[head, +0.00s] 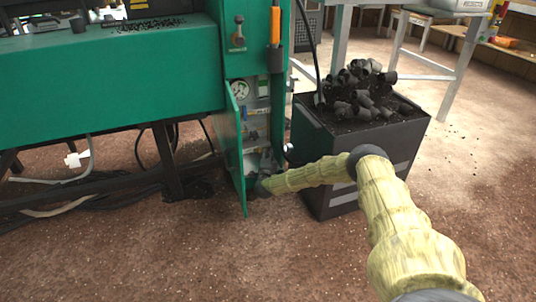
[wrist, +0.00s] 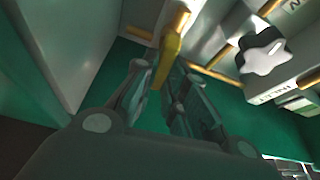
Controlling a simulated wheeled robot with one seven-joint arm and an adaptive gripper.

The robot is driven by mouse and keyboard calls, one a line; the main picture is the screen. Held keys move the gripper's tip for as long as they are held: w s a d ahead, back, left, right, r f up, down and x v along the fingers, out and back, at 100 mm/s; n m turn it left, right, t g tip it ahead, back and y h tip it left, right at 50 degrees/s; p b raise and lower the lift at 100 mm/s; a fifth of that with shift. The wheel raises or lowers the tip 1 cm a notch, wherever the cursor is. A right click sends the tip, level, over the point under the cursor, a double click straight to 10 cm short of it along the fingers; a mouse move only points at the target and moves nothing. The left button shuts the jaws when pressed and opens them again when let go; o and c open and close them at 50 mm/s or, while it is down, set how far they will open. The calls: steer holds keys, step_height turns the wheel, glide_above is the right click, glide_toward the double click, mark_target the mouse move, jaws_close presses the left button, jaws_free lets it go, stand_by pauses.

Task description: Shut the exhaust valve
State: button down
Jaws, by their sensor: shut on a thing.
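In the wrist view a yellow valve lever (wrist: 172,52) stands out from pale pipework inside the green cabinet. My gripper (wrist: 158,78) has its two fingers on either side of the lever's lower end, shut on it. No label for this lever is readable, so I cannot confirm from the picture that it is the exhaust valve. In the head view my gripper (head: 266,168) reaches into the bottom of the open cabinet (head: 229,150); the lever is hidden there.
The narrow green cabinet door (head: 238,160) hangs open left of my gripper. A pressure gauge (head: 240,91) sits above. A dark bin (head: 318,168) heaped with black plugs (head: 360,90) stands close on the right, behind my arm. Cables (head: 110,198) lie on the floor at left.

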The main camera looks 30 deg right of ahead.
steer(key=n, duration=0.1)
steer(key=r+n+t+p, duration=0.1)
steer(key=n, duration=0.1)
steer(key=shift+w+a+t, duration=0.1)
steer(key=shift+a+t, duration=0.1)
steer(key=shift+t, duration=0.1)
steer(key=n, duration=0.2)
steer(key=n+t+p, duration=0.1)
steer(key=n, duration=0.1)
steer(key=n+t, duration=0.1)
steer(key=n, duration=0.2)
steer(key=shift+a+r+y+p, duration=0.25)
steer(key=shift+a+y+p, duration=0.05)
steer(key=shift+a+y, duration=0.1)
steer(key=n, duration=0.2)
steer(key=n+t+y, duration=0.1)
steer(key=n, duration=0.1)
steer(key=n+t+y, duration=0.1)
steer(key=n, duration=0.1)
steer(key=shift+w+a+r, duration=0.1)
steer(key=shift+a+r, duration=0.1)
steer(key=shift+a, duration=0.1)
steer(key=shift+a+n+t+y+p, duration=0.3)
steer(key=shift+n+y, duration=0.35)
steer(key=shift+n, duration=0.55)
steer(key=shift+d+n+t+y+p, duration=0.1)
steer(key=shift+n+t+y, duration=0.45)
steer(key=shift+n, duration=0.65)
steer(key=shift+n+y, duration=0.3)
steer(key=shift+n, duration=0.1)
